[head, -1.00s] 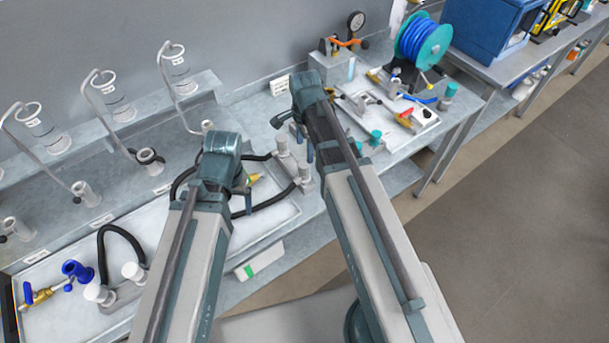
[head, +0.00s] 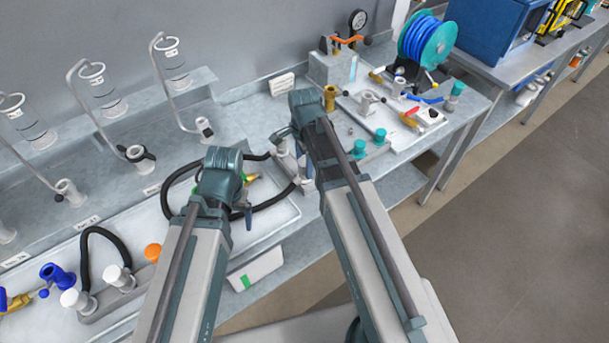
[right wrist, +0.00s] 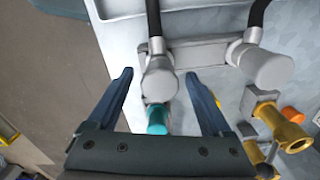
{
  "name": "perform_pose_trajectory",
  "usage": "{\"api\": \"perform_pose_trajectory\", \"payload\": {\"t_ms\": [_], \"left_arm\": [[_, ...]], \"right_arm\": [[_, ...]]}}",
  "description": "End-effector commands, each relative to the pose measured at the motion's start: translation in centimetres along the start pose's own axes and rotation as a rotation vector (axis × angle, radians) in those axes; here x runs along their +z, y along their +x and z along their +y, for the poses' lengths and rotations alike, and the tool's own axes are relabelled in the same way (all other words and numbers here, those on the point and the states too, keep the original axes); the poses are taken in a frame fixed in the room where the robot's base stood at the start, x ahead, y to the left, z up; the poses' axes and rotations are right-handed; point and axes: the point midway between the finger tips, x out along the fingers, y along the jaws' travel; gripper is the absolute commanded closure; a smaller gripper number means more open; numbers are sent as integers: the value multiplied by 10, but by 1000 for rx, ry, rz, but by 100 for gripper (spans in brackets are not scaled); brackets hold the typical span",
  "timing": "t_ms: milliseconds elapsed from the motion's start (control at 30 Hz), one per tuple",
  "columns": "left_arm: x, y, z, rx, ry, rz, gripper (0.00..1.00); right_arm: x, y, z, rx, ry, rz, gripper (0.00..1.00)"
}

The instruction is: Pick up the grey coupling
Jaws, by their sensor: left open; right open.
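Two grey couplings, each on a black hose end, sit side by side in a grey holder. In the right wrist view the nearer grey coupling (right wrist: 161,80) lies between the fingertips of my right gripper (right wrist: 160,76), with gaps on both sides. The other grey coupling (right wrist: 270,67) is to the right, outside the fingers. In the head view one grey coupling (head: 282,148) shows beside my right gripper (head: 292,150), which partly hides the holder. My right gripper is open and empty. My left gripper (head: 242,208) is open over the hose tray, its fingers partly hidden by its arm.
A teal cap (right wrist: 157,118) stands just behind the nearer coupling. Brass fittings (right wrist: 285,128) and an orange cap (right wrist: 292,114) are to its right. A black hose (head: 172,190) loops across the tray.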

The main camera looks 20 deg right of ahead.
Motion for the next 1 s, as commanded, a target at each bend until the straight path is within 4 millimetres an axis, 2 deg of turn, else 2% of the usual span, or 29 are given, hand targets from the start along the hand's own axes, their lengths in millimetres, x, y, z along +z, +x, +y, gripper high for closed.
{"api": "perform_pose_trajectory", "payload": {"t_ms": [33,133,433,900,1000], "left_arm": [[-1,14,1,0,0,0,18],[-1,22,2,0,0,0,18],[-1,22,2,0,0,0,18],[-1,22,2,0,0,0,18],[-1,22,2,0,0,0,18]], "right_arm": [[0,14,0,0,0,0,16],[0,22,0,0,0,0,16],[0,22,0,-1,0,0,16],[0,22,0,-1,0,0,100],[0,22,0,-1,0,0,100]]}}
